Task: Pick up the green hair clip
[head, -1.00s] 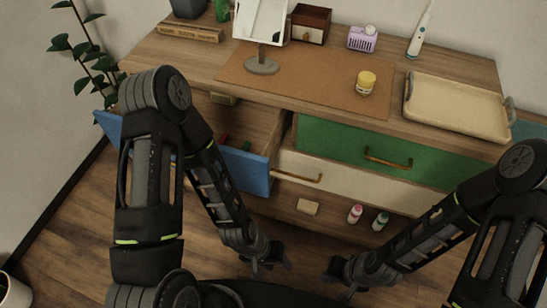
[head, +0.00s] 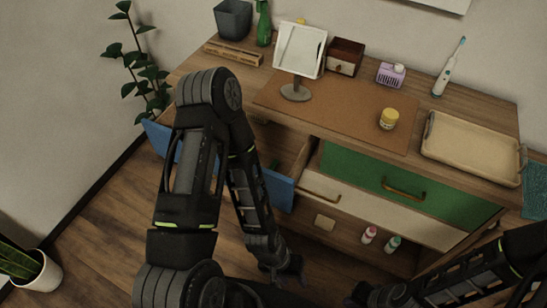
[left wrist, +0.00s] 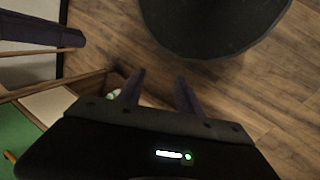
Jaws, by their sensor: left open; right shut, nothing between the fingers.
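A small dark green item (head: 273,167), which may be the green hair clip, shows inside the open blue-fronted drawer (head: 281,193) on the dresser's left side. My left arm hides much of this drawer. My left gripper (head: 292,276) is open and empty, low in front of the dresser and apart from the drawer. Its two fingers (left wrist: 160,90) show spread in the left wrist view, with floor beyond them. My right gripper (head: 358,294) is at the bottom edge, small and dark, shut and empty.
The dresser top holds a mirror (head: 298,55), a yellow-lidded jar (head: 388,119), a tray (head: 470,149) and a toothbrush (head: 449,66). A green drawer front (head: 370,178) is at the right. Bottles (head: 369,235) stand on the lower shelf. A plant (head: 146,75) stands at left.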

